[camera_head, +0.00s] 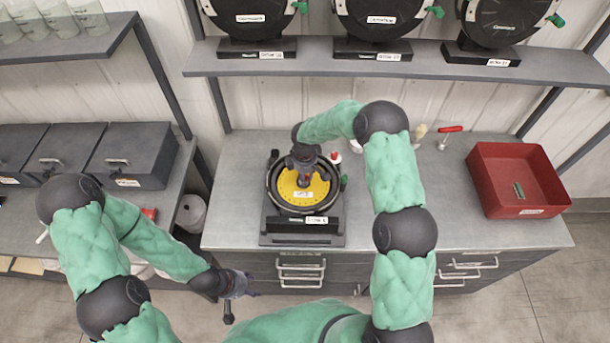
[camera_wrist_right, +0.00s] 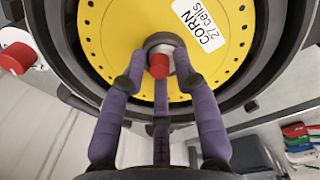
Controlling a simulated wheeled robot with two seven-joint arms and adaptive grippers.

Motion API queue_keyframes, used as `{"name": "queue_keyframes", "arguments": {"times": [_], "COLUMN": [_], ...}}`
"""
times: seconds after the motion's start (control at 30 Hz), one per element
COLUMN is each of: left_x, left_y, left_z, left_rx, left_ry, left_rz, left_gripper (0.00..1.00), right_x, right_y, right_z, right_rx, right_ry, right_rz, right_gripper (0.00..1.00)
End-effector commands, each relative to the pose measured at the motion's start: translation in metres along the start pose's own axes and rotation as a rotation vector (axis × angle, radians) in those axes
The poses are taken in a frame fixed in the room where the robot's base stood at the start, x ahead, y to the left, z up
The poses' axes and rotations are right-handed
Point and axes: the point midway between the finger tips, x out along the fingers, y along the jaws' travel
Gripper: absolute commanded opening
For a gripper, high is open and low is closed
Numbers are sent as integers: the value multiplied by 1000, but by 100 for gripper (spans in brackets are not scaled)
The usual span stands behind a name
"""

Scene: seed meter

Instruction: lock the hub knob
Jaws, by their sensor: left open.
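The seed meter stands on the workbench in the head view, with a yellow seed disc (camera_head: 317,193) facing up. The disc also shows in the wrist view (camera_wrist_right: 110,40), labelled "CORN 27 cells". The hub knob (camera_wrist_right: 159,66) is at the disc's centre, with a red middle and a grey round part about it. My right gripper (camera_wrist_right: 160,72) is over the hub, its purple fingers bent inward around the knob. Whether the fingertips press on it I cannot tell. In the head view my right gripper (camera_head: 304,178) hides the knob. My left gripper (camera_head: 240,287) is open and empty, in front of the bench.
A red bin (camera_head: 500,160) with a small dark item stands at the bench's right. More meters (camera_head: 380,18) stand on the shelf (camera_head: 400,70) above. Grey boxes (camera_head: 130,157) are at left. The bench right of the meter is partly clear.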

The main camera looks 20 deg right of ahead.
Motion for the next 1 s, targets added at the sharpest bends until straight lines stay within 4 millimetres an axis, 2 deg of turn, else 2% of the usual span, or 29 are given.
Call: {"name": "queue_keyframes", "arguments": {"times": [0.03, 0.07, 0.47, 0.67, 1.0], "left_x": [0, 0, 6, 21, 58], "left_y": [0, 0, -2, -8, -20], "left_z": [0, 0, 0, -1, -2], "left_rx": [0, 0, 0, 0, 0], "left_ry": [0, 0, 0, 0, 0], "left_rz": [0, 0, 0, 0, 0], "left_gripper": [50, 50, 50, 50, 50], "right_x": [0, 0, 1, 3, 5], "right_y": [0, 0, 0, 0, 0], "right_z": [0, 0, 0, -1, -1], "right_rx": [0, 0, 32, 132, 431], "right_ry": [0, 0, -1, -5, -20], "right_rz": [0, 0, 0, 1, 1], "right_gripper": [6, 0, 0, 0, 0]}}
